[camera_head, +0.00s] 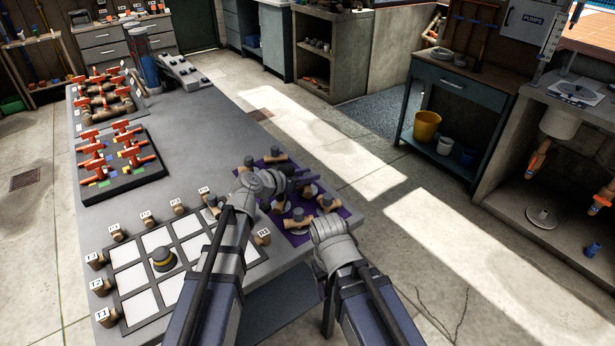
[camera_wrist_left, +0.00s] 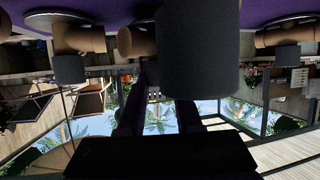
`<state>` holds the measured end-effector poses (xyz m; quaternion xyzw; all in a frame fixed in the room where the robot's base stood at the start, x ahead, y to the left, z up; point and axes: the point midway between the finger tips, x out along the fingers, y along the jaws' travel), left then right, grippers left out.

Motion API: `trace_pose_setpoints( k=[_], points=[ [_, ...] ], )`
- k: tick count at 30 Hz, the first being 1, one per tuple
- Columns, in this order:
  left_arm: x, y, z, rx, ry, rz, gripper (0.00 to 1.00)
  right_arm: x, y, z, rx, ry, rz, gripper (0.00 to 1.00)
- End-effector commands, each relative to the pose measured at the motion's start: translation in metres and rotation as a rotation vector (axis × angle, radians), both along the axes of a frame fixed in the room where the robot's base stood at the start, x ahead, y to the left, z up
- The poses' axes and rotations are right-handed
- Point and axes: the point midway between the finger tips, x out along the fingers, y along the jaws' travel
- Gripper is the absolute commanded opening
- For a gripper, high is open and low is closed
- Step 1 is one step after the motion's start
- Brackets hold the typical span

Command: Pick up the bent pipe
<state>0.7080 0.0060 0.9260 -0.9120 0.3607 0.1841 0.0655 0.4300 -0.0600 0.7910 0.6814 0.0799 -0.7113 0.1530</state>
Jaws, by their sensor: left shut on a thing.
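Several short brown pipe pieces with dark grey ends, such as one at the front (camera_head: 297,218) and one at the right (camera_head: 328,203), lie on a purple mat (camera_head: 343,212) at the table's near right corner. My left gripper (camera_head: 303,180) reaches over the mat and is shut on a pipe piece, mostly hidden in the head view. In the left wrist view a large dark pipe end (camera_wrist_left: 197,52) is very close, with brown pipe (camera_wrist_left: 138,40) beside it. I cannot tell clearly whether this piece is bent. My right arm stands right of the mat; its fingers are hidden.
A red-valve rack (camera_head: 118,160) stands farther back. The grey table's (camera_head: 190,125) middle is clear. A workbench (camera_head: 462,88) stands at the right.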

Motion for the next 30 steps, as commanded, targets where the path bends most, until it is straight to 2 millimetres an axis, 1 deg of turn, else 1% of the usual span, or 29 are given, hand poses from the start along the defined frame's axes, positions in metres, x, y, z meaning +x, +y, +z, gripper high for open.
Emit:
trace_pose_setpoints(
  k=[1, 5, 12, 16, 21, 29, 30],
  points=[
    [0.000, 0.000, 0.010, -0.001, -0.001, 0.000, 0.00, 0.000, 0.000, 0.010, 0.000, 0.000, 0.000, 0.64],
    [0.000, 0.000, 0.028, -0.001, -0.001, 0.000, 0.00, 0.000, 0.000, 0.027, 0.000, 0.000, 0.000, 0.64],
    [0.000, 0.000, 0.066, -0.001, -0.001, 0.000, 0.00, 0.000, 0.000, 0.066, 0.000, 0.000, -0.001, 0.64],
    [0.000, 0.000, 0.083, -0.001, -0.001, 0.000, 0.00, 0.000, 0.000, 0.082, 0.000, 0.000, -0.001, 0.64],
    [0.000, 0.000, 0.091, -0.001, -0.001, 0.000, 0.00, 0.000, 0.000, 0.091, 0.000, 0.000, -0.001, 0.64],
    [0.000, 0.000, 0.090, -0.001, -0.001, 0.000, 0.00, 0.000, 0.000, 0.090, 0.000, 0.000, -0.001, 0.64],
    [0.000, 0.000, 0.090, -0.001, -0.001, 0.000, 0.00, 0.000, 0.000, 0.090, 0.000, 0.000, -0.001, 0.59]
  ],
)
